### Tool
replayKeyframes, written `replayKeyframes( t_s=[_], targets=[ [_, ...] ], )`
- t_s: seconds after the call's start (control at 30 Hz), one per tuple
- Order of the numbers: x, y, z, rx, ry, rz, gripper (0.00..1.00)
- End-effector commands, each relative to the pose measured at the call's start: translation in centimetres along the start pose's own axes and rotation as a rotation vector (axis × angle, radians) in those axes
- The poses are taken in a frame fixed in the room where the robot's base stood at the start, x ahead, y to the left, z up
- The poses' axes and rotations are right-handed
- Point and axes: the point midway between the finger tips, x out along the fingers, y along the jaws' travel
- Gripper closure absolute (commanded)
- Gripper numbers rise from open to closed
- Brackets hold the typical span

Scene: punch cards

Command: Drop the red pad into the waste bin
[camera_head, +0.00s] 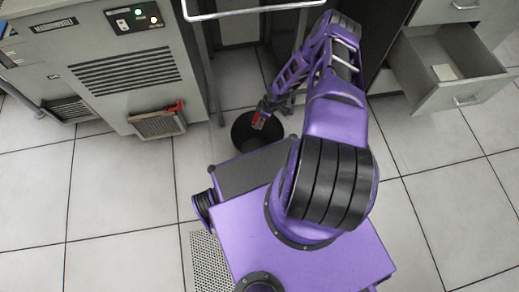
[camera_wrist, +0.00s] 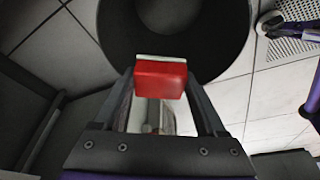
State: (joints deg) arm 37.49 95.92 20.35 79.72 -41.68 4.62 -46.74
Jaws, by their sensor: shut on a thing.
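The red pad (camera_wrist: 160,78) is between the fingertips of my gripper (camera_wrist: 162,92) in the wrist view, with a pale edge along its far side. My gripper is shut on it. In the head view the red pad (camera_head: 258,120) shows small at the end of my gripper (camera_head: 264,112). The waste bin (camera_head: 243,136) is a dark round bin on the floor. In the wrist view the open bin (camera_wrist: 120,35) lies beyond the pad, and the pad overlaps its near rim in the picture. The height of the pad above the bin is hard to tell.
A grey cabinet with vents (camera_head: 120,60) stands at the left, with a tray-like part with a red piece (camera_head: 158,122) low on its front. An open drawer (camera_head: 480,92) at the right holds a pale card (camera_head: 445,72). A metal rail (camera_head: 255,11) crosses the top. Tiled floor is clear at the left.

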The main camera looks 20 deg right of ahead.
Motion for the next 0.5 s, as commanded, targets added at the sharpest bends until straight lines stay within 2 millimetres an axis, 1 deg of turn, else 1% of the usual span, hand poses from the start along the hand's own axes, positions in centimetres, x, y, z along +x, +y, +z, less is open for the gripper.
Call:
replayKeyframes(
  t_s=[0.03, 0.13, 0.43, 0.47, 0.5],
  targets=[
    [0.9, 0.06, 0.27, 0.001, 0.001, 0.001, 0.78],
    [1.54, 0.02, 0.46, 0.001, 0.001, 0.001, 0.78],
    [1.65, 0.03, 0.49, 0.0, 0.001, 0.001, 0.78],
    [1.65, 0.03, 0.49, 0.0, 0.001, 0.001, 0.23],
    [1.65, 0.03, 0.49, 0.0, 0.0, 0.001, 0.15]
  ],
)
